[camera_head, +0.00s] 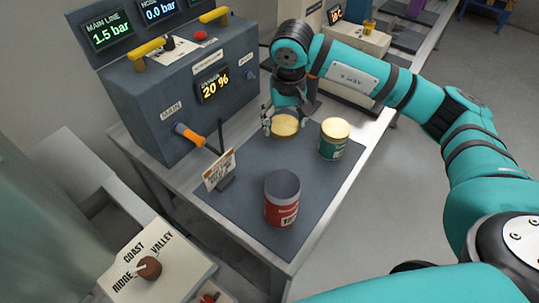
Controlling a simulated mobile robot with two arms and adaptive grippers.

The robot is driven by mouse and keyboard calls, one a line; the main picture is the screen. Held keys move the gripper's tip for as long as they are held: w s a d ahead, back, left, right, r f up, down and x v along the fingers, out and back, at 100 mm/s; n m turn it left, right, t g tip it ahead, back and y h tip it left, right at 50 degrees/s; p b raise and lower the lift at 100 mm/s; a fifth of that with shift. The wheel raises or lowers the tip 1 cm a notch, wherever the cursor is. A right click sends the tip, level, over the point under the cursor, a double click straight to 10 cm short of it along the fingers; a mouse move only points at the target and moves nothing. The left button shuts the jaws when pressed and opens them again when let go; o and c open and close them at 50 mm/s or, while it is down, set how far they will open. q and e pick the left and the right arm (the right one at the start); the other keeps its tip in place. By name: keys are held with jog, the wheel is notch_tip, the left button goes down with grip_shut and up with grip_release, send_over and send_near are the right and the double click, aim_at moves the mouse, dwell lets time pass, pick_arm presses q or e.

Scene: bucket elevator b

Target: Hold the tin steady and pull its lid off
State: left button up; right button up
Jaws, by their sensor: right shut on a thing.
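My right gripper (284,122) is shut on a round gold lid (285,126), low over the far part of the dark mat; I cannot tell whether the lid touches the mat. A red tin (283,205) stands upright on the near part of the mat. Its top is grey with no gold lid on it; I cannot tell whether it is open. A green tin (331,147) with a gold lid (336,128) stands upright to the right of my right gripper. My left gripper is not in view.
A dark control box (180,95) with displays, yellow handles and an orange knob (188,134) stands behind the mat (245,200). A small sign (219,170) with a thin post stands at the mat's left. A labelled selector panel (150,262) is at lower left. The mat between the tins is clear.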

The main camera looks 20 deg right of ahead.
send_over(283, 155)
jog(key=f, duration=0.3)
jog(key=f+p, duration=0.1)
jog(key=f, duration=0.1)
jog(key=shift+s+f, duration=0.15)
jog(key=shift+s, duration=0.15)
jog(key=shift+f, duration=0.3)
notch_tip(283, 155, down, 4)
jog(key=shift+w+r, duration=0.1)
jog(key=shift+w, duration=0.05)
jog(key=shift+f, duration=0.25)
jog(key=o, duration=0.7)
jog(key=shift+r, duration=0.1)
jog(key=o, duration=0.4)
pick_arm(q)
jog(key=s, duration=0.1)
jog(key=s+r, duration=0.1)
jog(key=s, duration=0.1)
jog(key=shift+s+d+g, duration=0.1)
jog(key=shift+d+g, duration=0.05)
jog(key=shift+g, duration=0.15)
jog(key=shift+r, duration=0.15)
